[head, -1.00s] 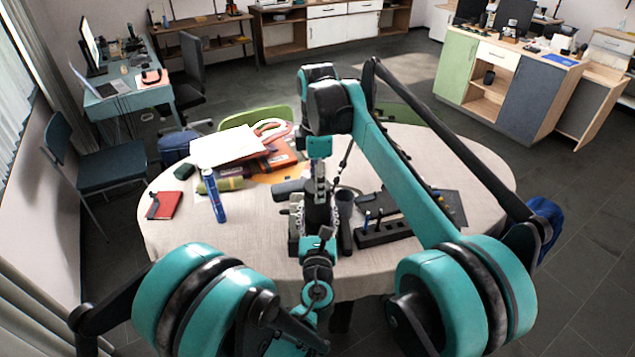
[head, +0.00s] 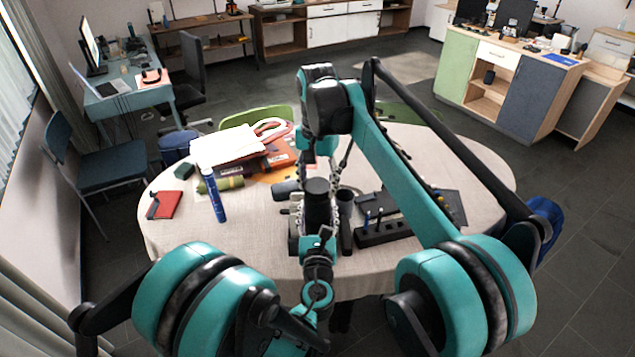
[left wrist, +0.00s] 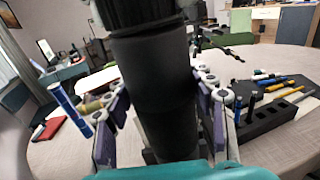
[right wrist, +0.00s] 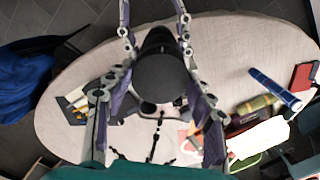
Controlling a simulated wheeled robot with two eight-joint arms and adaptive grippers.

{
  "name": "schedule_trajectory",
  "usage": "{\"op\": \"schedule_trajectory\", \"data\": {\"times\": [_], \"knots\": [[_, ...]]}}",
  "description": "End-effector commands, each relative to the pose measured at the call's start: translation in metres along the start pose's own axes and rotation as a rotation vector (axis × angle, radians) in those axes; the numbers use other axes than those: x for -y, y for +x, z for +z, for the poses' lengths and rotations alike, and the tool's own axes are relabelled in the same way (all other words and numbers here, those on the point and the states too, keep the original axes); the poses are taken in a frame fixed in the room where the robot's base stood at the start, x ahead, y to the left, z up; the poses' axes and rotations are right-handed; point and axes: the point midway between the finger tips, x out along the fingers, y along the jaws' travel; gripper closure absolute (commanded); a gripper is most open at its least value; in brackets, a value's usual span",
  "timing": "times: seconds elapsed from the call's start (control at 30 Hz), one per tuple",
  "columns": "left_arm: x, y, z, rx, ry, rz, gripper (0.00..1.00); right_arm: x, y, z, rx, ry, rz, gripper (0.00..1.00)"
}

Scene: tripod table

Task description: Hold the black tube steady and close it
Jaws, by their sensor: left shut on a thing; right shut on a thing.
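The black tube (head: 317,212) stands upright near the middle of the round table. My left gripper (head: 317,232) is shut on it from the near side; in the left wrist view the dark body (left wrist: 155,90) fills the space between the fingers. A ridged black cap (left wrist: 140,12) sits at the tube's top there. My right gripper (head: 318,180) comes from above, its fingers on both sides of the top end. In the right wrist view the round dark end (right wrist: 160,78) is between these fingers. The seam between cap and body is too dark to judge.
A blue cylinder (head: 215,200), a red notebook (head: 163,205) and a stack of papers and books (head: 226,147) lie left. The front left cloth is bare.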

Motion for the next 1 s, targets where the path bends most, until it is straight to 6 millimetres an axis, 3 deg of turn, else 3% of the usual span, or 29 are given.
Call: {"op": "schedule_trajectory", "data": {"times": [0.13,0.17,0.23,0.67,1.0], "knots": [[0.000,-0.001,0.001,0.001,0.003,-0.002,1.00,0.001,0.001,-0.001,-0.004,-0.006,-0.002,0.81],[0.000,-0.001,0.001,0.001,0.003,-0.002,1.00,0.001,0.001,-0.001,-0.004,-0.007,-0.002,0.41],[0.000,-0.001,0.001,0.001,0.002,-0.001,1.00,0.001,0.000,-0.001,-0.003,-0.007,-0.002,0.22],[0.000,0.000,0.000,0.001,0.001,0.000,1.00,0.000,-0.007,-0.001,-0.001,-0.009,-0.001,0.22],[0.000,0.000,0.000,0.000,0.001,0.000,1.00,0.001,-0.073,-0.001,-0.001,-0.009,-0.001,0.22]]}}
